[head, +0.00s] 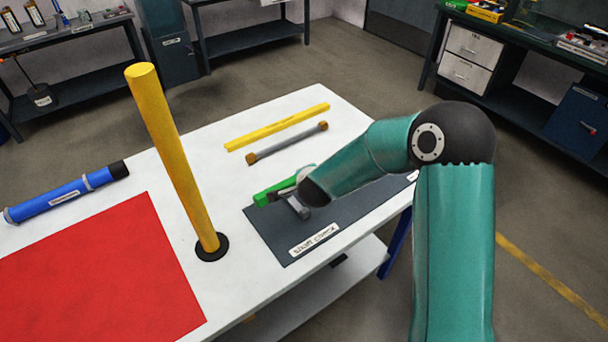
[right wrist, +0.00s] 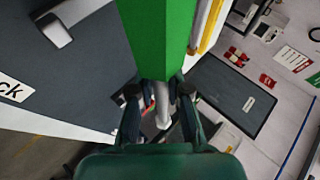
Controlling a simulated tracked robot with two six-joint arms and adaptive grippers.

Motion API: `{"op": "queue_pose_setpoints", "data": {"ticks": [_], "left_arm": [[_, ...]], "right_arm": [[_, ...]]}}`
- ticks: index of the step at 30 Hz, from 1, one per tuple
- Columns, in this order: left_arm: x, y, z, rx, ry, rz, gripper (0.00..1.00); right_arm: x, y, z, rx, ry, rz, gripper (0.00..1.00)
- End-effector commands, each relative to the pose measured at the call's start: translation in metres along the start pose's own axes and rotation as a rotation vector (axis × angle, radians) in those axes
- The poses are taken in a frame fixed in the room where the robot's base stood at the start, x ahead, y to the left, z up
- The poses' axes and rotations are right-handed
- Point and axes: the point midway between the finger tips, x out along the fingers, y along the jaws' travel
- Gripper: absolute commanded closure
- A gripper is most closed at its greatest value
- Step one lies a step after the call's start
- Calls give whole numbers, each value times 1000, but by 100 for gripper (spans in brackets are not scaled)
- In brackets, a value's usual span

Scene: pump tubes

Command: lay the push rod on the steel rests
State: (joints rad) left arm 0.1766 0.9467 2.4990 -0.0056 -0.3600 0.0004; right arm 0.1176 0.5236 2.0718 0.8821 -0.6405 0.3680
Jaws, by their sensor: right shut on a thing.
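A green bar (head: 275,190), apparently the push rod, is held by my right gripper above the dark mat (head: 262,225). In the right wrist view the green bar (right wrist: 158,35) runs up from between the fingers of my right gripper (right wrist: 160,92), which is shut on it. One steel rest (head: 298,208) shows on the dark mat, and a steel piece (right wrist: 52,29) shows at upper left in the right wrist view. Whether the bar touches a rest is unclear. My forearm hides part of the mat. My left gripper is not in view.
A yellow tube (head: 175,155) stands upright in a black base (head: 211,247) left of the mat. A grey rod with brown ends (head: 287,144) and a yellow bar (head: 277,127) lie behind. A red mat (head: 95,265) and blue tube (head: 65,194) are left.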

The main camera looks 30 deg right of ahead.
Motion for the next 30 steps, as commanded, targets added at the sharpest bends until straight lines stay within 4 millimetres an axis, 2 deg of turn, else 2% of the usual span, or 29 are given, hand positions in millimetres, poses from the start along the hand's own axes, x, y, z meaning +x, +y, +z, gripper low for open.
{"op": "queue_pose_setpoints", "data": {"ticks": [18,30], "left_arm": [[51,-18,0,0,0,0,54],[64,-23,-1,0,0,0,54]], "right_arm": [[40,41,21,-4,-4,-3,100],[50,52,26,-5,-5,-4,100]]}}
